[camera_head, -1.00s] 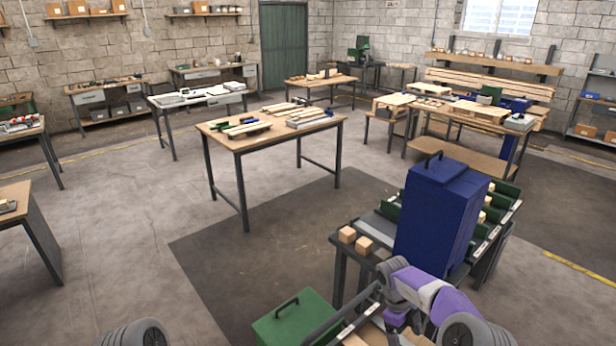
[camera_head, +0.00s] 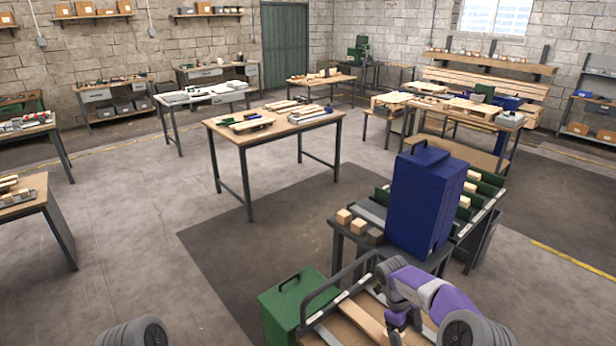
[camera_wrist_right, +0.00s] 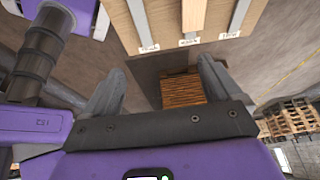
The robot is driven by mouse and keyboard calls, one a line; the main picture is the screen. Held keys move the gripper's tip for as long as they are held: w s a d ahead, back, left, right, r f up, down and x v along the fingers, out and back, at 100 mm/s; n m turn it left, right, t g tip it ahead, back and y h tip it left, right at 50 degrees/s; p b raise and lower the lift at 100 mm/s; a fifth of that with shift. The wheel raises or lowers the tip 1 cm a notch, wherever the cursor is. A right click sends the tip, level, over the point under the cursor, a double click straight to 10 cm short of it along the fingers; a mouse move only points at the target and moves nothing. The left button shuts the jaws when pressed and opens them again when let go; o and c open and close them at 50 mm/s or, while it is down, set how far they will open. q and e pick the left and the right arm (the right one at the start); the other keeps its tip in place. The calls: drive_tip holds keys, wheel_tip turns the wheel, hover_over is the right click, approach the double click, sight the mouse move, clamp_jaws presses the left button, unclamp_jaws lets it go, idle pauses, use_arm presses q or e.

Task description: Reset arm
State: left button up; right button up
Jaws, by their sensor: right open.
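My right arm (camera_head: 425,292) comes in at the lower right of the head view, purple and grey, bent down over a wooden tray. Its gripper is not clearly visible there. In the right wrist view my right gripper (camera_wrist_right: 158,88) has its two grey fingers wide apart, with nothing between them. Beyond the fingers is floor and a slatted wooden stack (camera_wrist_right: 182,90) at a distance. My left gripper is not in view.
A wooden tray with a metal handle (camera_head: 338,283) and a green box (camera_head: 292,300) stand close in front. A tall blue box (camera_head: 425,205) stands on a dark bench with wooden blocks (camera_head: 358,226). A worktable (camera_head: 275,130) is farther back.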

wheel_tip(320, 180, down, 11)
drive_tip(key=w+d+n+t+h, duration=0.1)
drive_tip(key=w+n+t+h, duration=0.15)
drive_tip(key=n+t, duration=0.7)
drive_tip(key=s+a+f+n+g+y, duration=0.2)
drive_tip(key=s+a+f+n+y, duration=0.4)
drive_tip(key=s+a+n, duration=0.45)
drive_tip(key=s+a+f+n+g+y+b, duration=0.1)
drive_tip(key=s+a+n+g+y, duration=0.2)
drive_tip(key=s, duration=0.6)
drive_tip(key=s+a+f+n+g+y, duration=0.1)
drive_tip(key=s+a+n, duration=0.1)
drive_tip(key=s+a, duration=0.45)
use_arm(q)
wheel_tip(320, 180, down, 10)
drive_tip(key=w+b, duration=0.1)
drive_tip(key=b, duration=0.8)
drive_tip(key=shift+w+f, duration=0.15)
use_arm(e)
wheel_tip(320, 180, down, 9)
drive_tip(key=s+d, duration=0.1)
drive_tip(key=shift+d+r, duration=0.15)
drive_tip(key=shift+d, duration=0.05)
